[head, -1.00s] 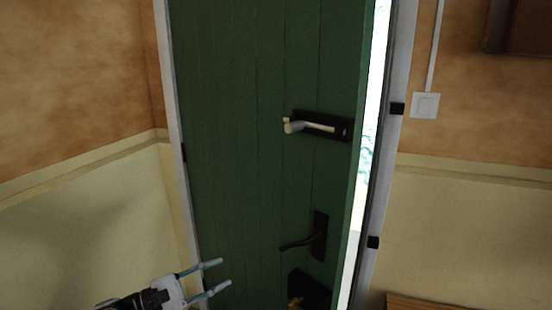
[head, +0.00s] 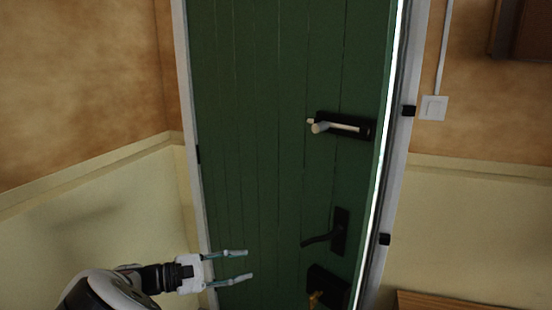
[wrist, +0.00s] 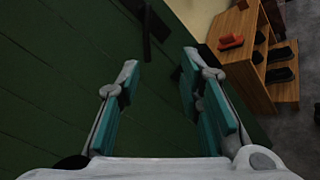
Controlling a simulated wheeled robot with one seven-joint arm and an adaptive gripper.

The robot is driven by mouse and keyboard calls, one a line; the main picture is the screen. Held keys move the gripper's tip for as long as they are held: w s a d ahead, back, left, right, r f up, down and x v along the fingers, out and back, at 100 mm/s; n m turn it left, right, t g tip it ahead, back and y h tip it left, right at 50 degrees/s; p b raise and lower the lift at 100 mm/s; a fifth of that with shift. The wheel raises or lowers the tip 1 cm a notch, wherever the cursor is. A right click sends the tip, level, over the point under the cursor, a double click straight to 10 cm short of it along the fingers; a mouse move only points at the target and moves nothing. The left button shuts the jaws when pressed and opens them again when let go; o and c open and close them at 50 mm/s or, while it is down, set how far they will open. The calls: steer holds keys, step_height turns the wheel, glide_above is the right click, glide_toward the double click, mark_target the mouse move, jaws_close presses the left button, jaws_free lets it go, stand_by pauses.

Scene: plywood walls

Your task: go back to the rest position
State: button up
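My gripper (head: 240,266) is open and empty at the lower left of the head view, in front of the green door (head: 255,120). The two fingers stand apart in the wrist view (wrist: 160,85), with the door behind them. The door stands slightly ajar, with a thin bright gap along its right edge. It bears a light lever handle on a dark plate (head: 340,127) and a dark lever handle (head: 338,232) below. My gripper is left of both handles and apart from them.
A dark lock box (head: 328,288) sits low on the door. A white switch (head: 433,108) is on the right wall. A wooden shelf (wrist: 240,35) holding shoes stands at the right in the wrist view. Walls close in on the left.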

steer(key=s+d+r+m+g+y, duration=0.35)
steer(key=d+r+y, duration=0.2)
steer(key=d, duration=0.55)
steer(key=s+d+r+m+g+y, duration=0.35)
steer(key=d+r, duration=0.25)
steer(key=d, duration=0.5)
steer(key=s+d+r+m+t+y, duration=0.2)
steer(key=s+d+m+y, duration=0.1)
steer(key=s, duration=0.7)
steer(key=s+d+r+m+t+y, duration=0.3)
steer(key=s+y, duration=0.1)
steer(key=s, duration=0.7)
steer(key=shift+s+d+r+t, duration=0.15)
steer(key=shift+s+d+t, duration=0.1)
steer(key=shift+t, duration=0.05)
